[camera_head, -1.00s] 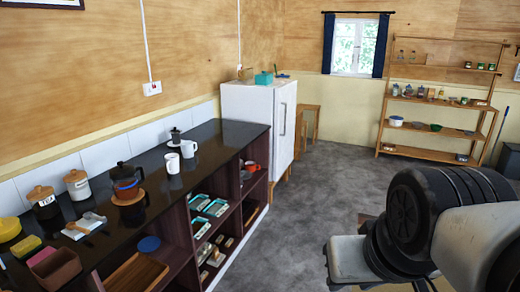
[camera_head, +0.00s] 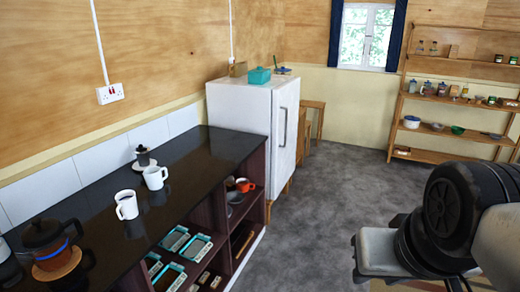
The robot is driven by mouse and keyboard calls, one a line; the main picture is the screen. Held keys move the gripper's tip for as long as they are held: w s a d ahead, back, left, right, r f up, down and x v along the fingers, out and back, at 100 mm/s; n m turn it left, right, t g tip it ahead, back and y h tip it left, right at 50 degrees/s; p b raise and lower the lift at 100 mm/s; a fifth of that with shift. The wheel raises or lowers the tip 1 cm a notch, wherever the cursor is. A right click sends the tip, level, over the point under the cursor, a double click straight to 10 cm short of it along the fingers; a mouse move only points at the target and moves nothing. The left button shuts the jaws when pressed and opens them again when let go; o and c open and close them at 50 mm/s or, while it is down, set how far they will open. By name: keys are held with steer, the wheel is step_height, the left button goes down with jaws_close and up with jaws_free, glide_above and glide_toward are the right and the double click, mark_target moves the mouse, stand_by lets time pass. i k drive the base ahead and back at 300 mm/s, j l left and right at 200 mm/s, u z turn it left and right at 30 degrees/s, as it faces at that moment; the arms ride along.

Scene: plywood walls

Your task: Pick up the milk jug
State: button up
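Two white mug-like vessels with handles stand upright on the black counter (camera_head: 185,165), a nearer one (camera_head: 126,205) and a farther one (camera_head: 155,178). I cannot tell whether either is the milk jug. My arm fills the lower right, apart from the counter. Dark prongs at the bottom edge may be part of my gripper (camera_head: 456,285), but its fingertips cannot be made out. Nothing held is visible.
A dark coffee pot (camera_head: 47,238) on a wooden coaster and a small black-topped pot (camera_head: 143,156) share the counter. Open shelves below hold teal-edged trays (camera_head: 174,239) and a red cup (camera_head: 244,185). A white fridge (camera_head: 255,125) stands beyond. The grey floor is clear.

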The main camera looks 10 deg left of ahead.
mark_target(152, 176)
steer(key=i, duration=1.6)
steer(key=i+u, duration=0.3)
steer(key=u, duration=0.2)
steer(key=i+u, duration=0.25)
steer(key=u, duration=0.25)
steer(key=i+l+u, duration=0.2)
steer(key=u, duration=0.3)
steer(key=i+u, duration=0.25)
steer(key=i+l+u, duration=0.15)
steer(key=u, duration=0.15)
